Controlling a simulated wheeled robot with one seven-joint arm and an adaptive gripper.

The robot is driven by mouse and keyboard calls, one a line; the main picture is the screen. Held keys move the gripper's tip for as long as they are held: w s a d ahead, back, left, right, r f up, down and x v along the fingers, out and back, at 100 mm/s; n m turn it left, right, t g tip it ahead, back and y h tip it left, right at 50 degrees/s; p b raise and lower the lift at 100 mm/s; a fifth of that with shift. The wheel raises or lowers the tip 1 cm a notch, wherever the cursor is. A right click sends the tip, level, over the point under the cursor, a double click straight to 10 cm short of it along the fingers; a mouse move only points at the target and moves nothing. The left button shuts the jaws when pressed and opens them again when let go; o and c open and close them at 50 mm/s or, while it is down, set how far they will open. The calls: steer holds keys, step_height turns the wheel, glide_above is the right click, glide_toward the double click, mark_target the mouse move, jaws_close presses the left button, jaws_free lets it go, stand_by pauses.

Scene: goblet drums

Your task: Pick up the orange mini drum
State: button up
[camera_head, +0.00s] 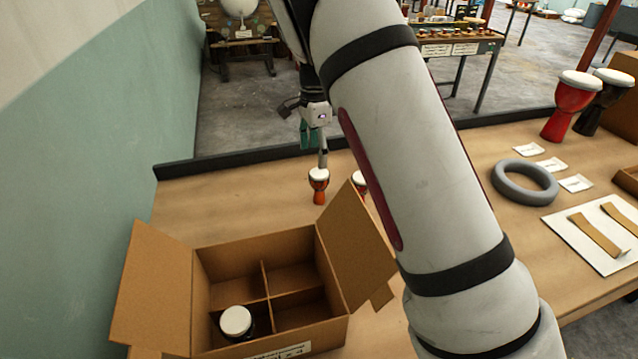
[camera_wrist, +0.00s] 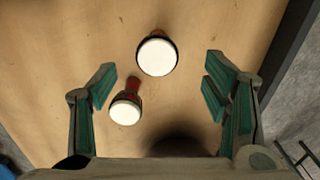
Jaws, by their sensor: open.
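The orange mini drum (camera_head: 319,190) stands upright on the wooden table, with a white head. My gripper (camera_head: 316,148) is above it in the head view, open and empty. In the wrist view two white-headed drums lie below the green-padded fingers (camera_wrist: 159,88). The upper one (camera_wrist: 157,54), probably the orange mini drum, is seen almost from above and sits ahead of the gap between the fingertips. A second small drum (camera_head: 360,179), with a reddish body, is partly hidden by my arm and a box flap. It seems to be the lower-left drum (camera_wrist: 126,110) near the left finger.
An open divided cardboard box (camera_head: 190,290) stands in front, with a white-topped dark item (camera_head: 236,321) in its near-left compartment. A grey ring (camera_head: 525,183), white cards and larger drums (camera_head: 571,108) stand at the right. A dark rail (camera_head: 230,158) edges the table's back.

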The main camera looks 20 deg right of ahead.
mark_target(318, 173)
steer(key=f, duration=0.9)
steer(key=shift+s+d, duration=0.15)
steer(key=shift+d, duration=0.1)
steer(key=shift+r, duration=0.1)
steer(key=c, duration=1.3)
